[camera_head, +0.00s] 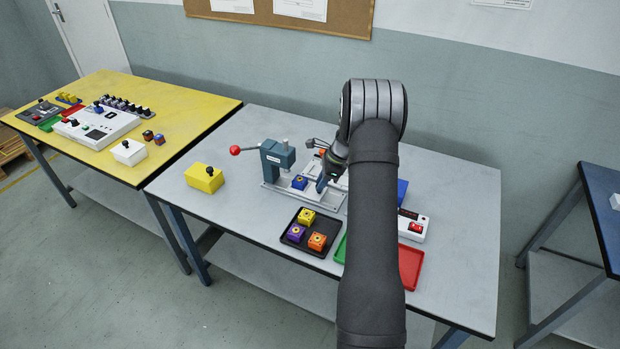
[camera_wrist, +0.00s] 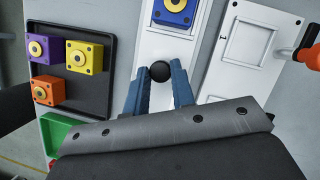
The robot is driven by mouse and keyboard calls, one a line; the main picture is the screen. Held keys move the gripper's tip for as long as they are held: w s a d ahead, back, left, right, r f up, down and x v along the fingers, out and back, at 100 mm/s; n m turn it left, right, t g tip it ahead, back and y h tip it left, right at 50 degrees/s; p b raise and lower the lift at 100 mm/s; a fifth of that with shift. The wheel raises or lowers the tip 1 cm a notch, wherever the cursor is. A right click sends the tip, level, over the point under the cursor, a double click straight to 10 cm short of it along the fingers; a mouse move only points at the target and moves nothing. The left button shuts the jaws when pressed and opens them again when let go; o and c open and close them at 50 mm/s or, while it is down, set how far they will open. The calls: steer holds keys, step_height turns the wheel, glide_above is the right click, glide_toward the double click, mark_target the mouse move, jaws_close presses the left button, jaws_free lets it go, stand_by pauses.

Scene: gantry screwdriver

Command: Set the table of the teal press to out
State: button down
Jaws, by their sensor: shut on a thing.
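The teal press (camera_head: 276,158) stands on the grey table, with a red-balled lever at its left. In the wrist view its white sliding table (camera_wrist: 165,45) carries a blue block (camera_wrist: 175,10) with a yellow ring. In the head view the blue block (camera_head: 299,183) sits just right of the press body. A black ball knob (camera_wrist: 160,71) lies at the near end of the sliding table. My gripper (camera_wrist: 160,78) is shut on this knob, one blue finger on each side. In the head view my gripper (camera_head: 322,184) is partly hidden by my arm.
A black tray (camera_head: 325,222) with yellow, purple and orange blocks lies in front of the press. Green and red trays (camera_head: 411,266) are beside it. A white-framed fixture (camera_wrist: 245,40) with an orange-handled clamp (camera_wrist: 308,55) stands close right. A yellow box (camera_head: 204,178) is at left.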

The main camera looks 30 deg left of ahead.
steer(key=d, duration=0.5)
steer(key=shift+d, duration=0.4)
steer(key=c, duration=1.2)
jaws_free()
steer(key=shift+w+r, duration=0.1)
steer(key=shift+r, duration=0.1)
steer(key=v, duration=1.7)
